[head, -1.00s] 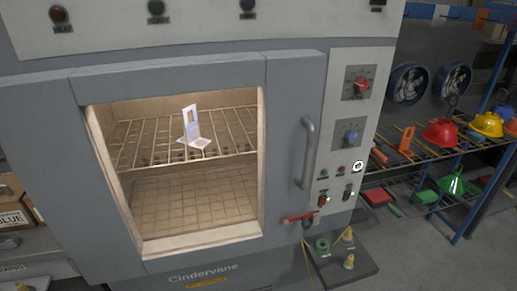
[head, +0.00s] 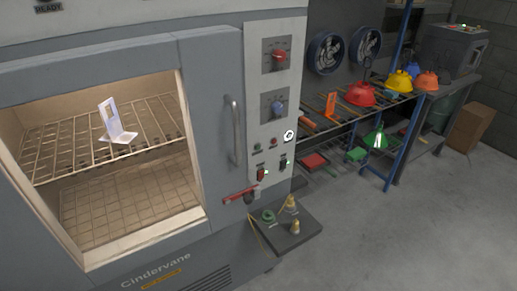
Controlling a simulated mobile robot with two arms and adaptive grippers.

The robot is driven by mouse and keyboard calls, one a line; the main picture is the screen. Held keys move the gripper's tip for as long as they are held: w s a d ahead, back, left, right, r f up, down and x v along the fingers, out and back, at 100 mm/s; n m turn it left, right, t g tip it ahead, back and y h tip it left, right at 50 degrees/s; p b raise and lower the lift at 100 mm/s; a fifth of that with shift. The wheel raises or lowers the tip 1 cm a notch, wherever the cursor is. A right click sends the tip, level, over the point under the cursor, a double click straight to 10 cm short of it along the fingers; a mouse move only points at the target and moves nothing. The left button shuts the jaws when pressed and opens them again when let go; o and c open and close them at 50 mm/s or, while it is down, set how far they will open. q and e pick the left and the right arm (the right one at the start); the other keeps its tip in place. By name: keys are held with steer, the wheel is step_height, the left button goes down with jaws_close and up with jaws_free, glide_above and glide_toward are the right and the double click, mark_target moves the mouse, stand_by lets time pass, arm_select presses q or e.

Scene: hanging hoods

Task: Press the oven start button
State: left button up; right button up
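The grey oven (head: 215,95) fills the left of the head view, with its door shut and a lit window. A white bracket-like part (head: 112,120) stands on the wire rack inside. The light control panel (head: 291,70) right of the door handle carries a red knob (head: 279,56) and a blue knob (head: 278,108). Below them are a small green button (head: 257,148) and a small red button (head: 273,142). A red switch (head: 261,174) and a dark switch (head: 283,162) sit lower. Labels are too small to read. Neither gripper is in view.
A red lever (head: 240,194) juts out at the door's lower right. A dark shelf (head: 300,238) with brass-coloured pieces projects below the panel. A rack (head: 388,150) with coloured hoods stands to the right. The grey floor (head: 420,235) at front right is clear.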

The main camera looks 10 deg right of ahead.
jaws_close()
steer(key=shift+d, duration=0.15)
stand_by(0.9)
